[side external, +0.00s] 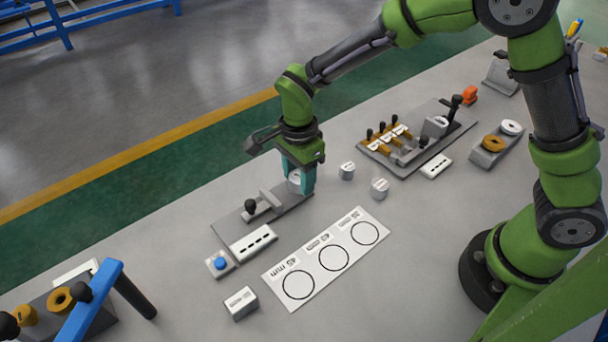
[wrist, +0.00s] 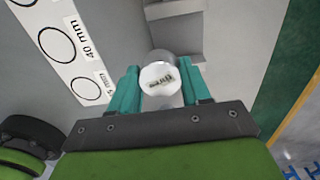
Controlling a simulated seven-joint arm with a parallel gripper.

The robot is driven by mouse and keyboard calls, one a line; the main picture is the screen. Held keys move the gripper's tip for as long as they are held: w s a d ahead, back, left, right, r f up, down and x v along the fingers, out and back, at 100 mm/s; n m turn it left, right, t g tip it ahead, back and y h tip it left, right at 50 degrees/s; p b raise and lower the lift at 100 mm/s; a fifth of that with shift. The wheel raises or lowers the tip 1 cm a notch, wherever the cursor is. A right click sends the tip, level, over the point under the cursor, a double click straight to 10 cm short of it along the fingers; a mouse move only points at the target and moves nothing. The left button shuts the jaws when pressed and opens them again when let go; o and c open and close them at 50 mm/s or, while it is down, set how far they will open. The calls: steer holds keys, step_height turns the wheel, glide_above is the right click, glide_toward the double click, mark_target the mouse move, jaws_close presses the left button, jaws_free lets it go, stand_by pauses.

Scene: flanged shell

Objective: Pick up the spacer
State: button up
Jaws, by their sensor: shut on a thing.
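My gripper (side external: 299,180) has teal fingers and is shut on a pale round spacer (side external: 294,177) at the right end of a dark grey fixture plate (side external: 290,197). In the wrist view the spacer (wrist: 158,78) sits between the two fingers (wrist: 160,88), its marked end face toward the camera; the marking is too blurred to read. I cannot tell whether the spacer touches the plate. Two similar light grey cylinders, one (side external: 346,170) and another (side external: 379,188), stand on the table to the right of my gripper.
A white card with three circles (side external: 318,272) lies in front. A blue button box (side external: 220,263), a white labelled block (side external: 241,302) and a slotted strip (side external: 254,242) are left of it. A clamp fixture (side external: 408,165) stands at the right back.

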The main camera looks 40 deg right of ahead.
steer(key=s+d, duration=0.1)
steer(key=s, duration=0.2)
steer(key=s+d+r, duration=0.1)
steer(key=s+d, duration=0.1)
steer(key=s, duration=0.2)
steer(key=s+d, duration=0.1)
steer(key=s, duration=0.3)
steer(key=shift+s+d+r, duration=0.15)
steer(key=shift+d, duration=0.25)
steer(key=s+a+n, duration=0.1)
steer(key=s, duration=0.3)
steer(key=s+a+n, duration=0.2)
steer(key=s, duration=0.3)
steer(key=s+a+n, duration=0.1)
steer(key=s+a, duration=0.1)
steer(key=s, duration=0.2)
steer(key=shift+s+a+n, duration=0.15)
steer(key=shift+s+n, duration=0.15)
steer(key=shift+n, duration=0.1)
steer(key=shift+w+a+f, duration=0.25)
glide_above(298, 285)
steer(key=shift+s+d+f, duration=0.1)
steer(key=shift+f, duration=2.3)
